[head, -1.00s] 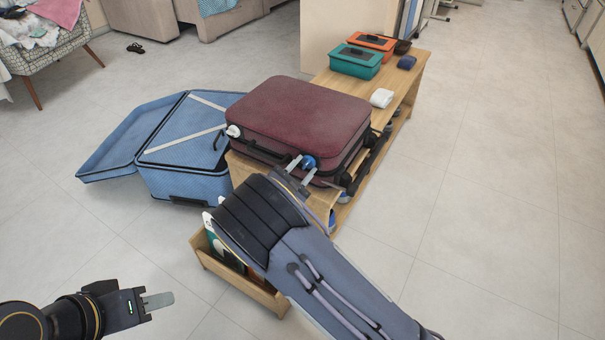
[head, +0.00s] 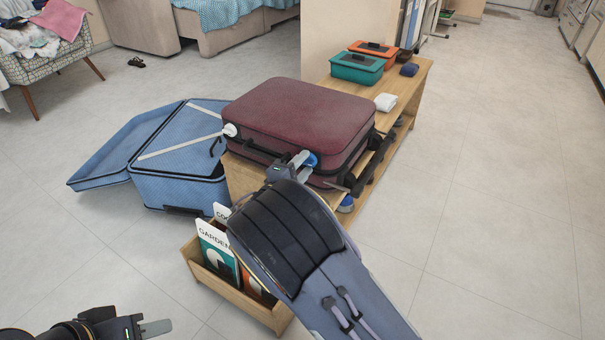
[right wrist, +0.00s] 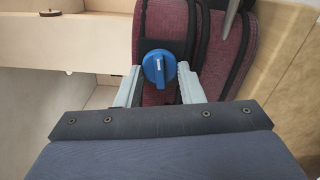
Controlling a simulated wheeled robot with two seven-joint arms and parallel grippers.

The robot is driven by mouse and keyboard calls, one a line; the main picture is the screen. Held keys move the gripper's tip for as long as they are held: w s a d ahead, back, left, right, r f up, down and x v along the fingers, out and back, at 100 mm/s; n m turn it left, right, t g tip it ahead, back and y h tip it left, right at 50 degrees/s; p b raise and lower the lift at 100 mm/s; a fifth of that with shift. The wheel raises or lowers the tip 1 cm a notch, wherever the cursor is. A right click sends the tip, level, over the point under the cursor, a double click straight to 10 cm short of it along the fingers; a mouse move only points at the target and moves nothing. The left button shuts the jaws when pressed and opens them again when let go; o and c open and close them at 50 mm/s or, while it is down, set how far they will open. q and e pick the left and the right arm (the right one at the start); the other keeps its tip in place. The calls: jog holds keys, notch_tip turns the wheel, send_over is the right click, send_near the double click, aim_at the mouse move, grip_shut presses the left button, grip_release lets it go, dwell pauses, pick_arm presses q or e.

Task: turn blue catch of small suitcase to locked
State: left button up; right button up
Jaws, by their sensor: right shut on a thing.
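The small suitcase (head: 300,112) is dark red, shut, and lies flat on a wooden bench. Its blue catch (head: 311,161) is on the front side near the right corner. In the right wrist view the blue catch (right wrist: 159,69) is a round knob with a raised bar standing near upright and a pale mark. My right gripper (head: 302,162) is shut on the blue catch, with one finger at each side of it. A white catch (head: 231,130) sits at the front left corner. My left gripper (head: 157,327) is low at the left, away from the suitcase; its finger gap is hidden.
An open blue suitcase (head: 180,190) lies on the floor left of the bench (head: 420,80). A wooden box (head: 225,285) with books stands in front. Teal (head: 358,67) and orange boxes (head: 374,50) and a white cloth (head: 386,102) are behind. Floor at right is clear.

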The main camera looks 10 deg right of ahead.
jog(key=shift+m+b, duration=0.3)
jog(key=shift+m, duration=0.7)
jog(key=o, duration=1)
jog(key=shift+a, duration=0.1)
jog(key=p+v, duration=0.2)
jog(key=v, duration=0.5)
jog(key=shift+s+a+p, duration=0.15)
jog(key=shift+s+p, duration=0.15)
jog(key=shift+s, duration=0.05)
